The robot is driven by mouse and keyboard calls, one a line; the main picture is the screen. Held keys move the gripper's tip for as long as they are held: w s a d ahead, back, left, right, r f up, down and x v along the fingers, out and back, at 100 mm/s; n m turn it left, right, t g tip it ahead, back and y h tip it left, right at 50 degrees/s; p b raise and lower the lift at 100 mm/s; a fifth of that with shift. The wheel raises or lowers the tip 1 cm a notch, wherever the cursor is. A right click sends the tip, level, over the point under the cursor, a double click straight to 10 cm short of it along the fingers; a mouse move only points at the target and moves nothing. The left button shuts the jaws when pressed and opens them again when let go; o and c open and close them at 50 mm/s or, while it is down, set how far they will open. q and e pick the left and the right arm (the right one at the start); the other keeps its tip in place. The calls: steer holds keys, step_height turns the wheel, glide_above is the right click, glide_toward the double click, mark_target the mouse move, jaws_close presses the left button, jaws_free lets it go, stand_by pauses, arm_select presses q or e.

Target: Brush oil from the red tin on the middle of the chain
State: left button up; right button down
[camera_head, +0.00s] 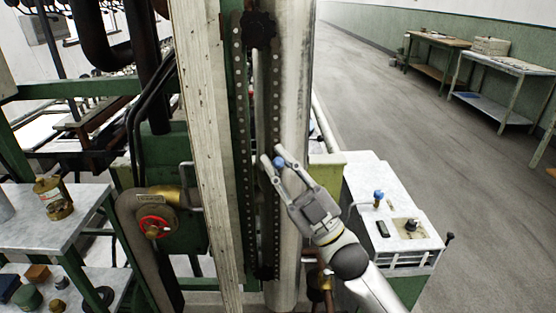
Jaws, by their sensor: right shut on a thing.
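The chain (276,108) runs vertically in two dark strands between a top sprocket (259,29) and a bottom one (264,272). My right gripper (274,156) is at about mid-height of the chain, in front of its right strand. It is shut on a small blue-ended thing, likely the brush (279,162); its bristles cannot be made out. I cannot tell whether it touches the chain. A brassy tin with a reddish label (53,198), perhaps the red tin, stands on the grey table at left. My left gripper is not in view.
A pale wooden post (207,130) and a metal column (295,90) flank the chain. A red handwheel (154,227) is at lower left. A white cabinet (390,230) stands at right. The grey table (30,228) has small items below.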

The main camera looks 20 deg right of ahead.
step_height(320, 180, down, 2)
steer(key=shift+d+f+b, duration=0.1)
steer(key=shift+b, duration=0.65)
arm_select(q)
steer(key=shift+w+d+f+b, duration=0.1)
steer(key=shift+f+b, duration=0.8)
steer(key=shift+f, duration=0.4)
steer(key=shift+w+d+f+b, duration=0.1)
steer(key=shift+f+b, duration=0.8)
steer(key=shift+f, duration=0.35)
arm_select(e)
steer(key=shift+f, duration=2.4)
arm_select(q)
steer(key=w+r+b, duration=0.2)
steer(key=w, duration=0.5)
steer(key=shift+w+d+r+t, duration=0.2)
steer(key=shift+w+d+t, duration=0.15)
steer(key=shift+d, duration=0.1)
arm_select(e)
step_height(320, 180, down, 3)
steer(key=shift+f, duration=0.1)
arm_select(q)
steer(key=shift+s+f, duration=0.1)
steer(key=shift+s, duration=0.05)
arm_select(e)
steer(key=shift+w+a, duration=0.1)
steer(key=shift+a, duration=0.1)
